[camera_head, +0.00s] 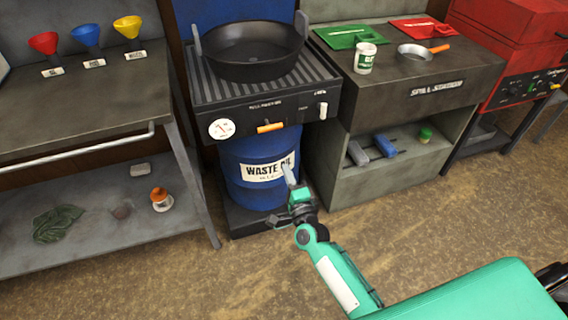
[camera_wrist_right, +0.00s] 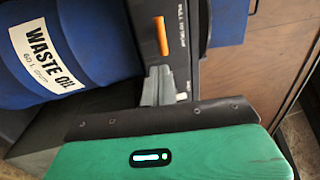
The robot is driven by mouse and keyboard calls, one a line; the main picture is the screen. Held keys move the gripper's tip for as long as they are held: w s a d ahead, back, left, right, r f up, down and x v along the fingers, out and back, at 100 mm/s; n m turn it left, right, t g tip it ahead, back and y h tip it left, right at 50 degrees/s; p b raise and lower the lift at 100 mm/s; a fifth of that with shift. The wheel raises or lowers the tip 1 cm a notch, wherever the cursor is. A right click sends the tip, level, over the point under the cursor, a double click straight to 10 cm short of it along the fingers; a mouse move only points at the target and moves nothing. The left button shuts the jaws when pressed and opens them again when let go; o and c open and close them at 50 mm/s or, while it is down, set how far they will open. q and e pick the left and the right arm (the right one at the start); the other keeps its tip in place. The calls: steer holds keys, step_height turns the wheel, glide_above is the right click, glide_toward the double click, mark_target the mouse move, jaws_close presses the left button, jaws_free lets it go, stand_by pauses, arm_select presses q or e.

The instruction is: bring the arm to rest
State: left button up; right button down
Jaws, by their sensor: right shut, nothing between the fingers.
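My right arm, green and grey, reaches in from the lower right of the head view. Its gripper (camera_head: 289,176) is shut and empty, in front of the blue waste oil barrel (camera_head: 240,165). In the right wrist view the gripper's grey fingers (camera_wrist_right: 157,85) are together, with the barrel (camera_wrist_right: 85,40) to their left. An orange handle (camera_wrist_right: 161,36) shows just beyond the fingertips in that view. I cannot tell whether the fingers touch anything. My left gripper is not in view.
A black pan (camera_head: 254,55) sits on the ribbed drain unit above the barrel. The spill station bench (camera_head: 435,95) stands to the right, and a grey workbench (camera_head: 85,105) with funnels to the left. The brown floor (camera_head: 130,280) in front is clear.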

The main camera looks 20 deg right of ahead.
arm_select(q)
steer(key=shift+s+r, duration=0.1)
arm_select(e)
steer(key=shift+s, duration=0.35)
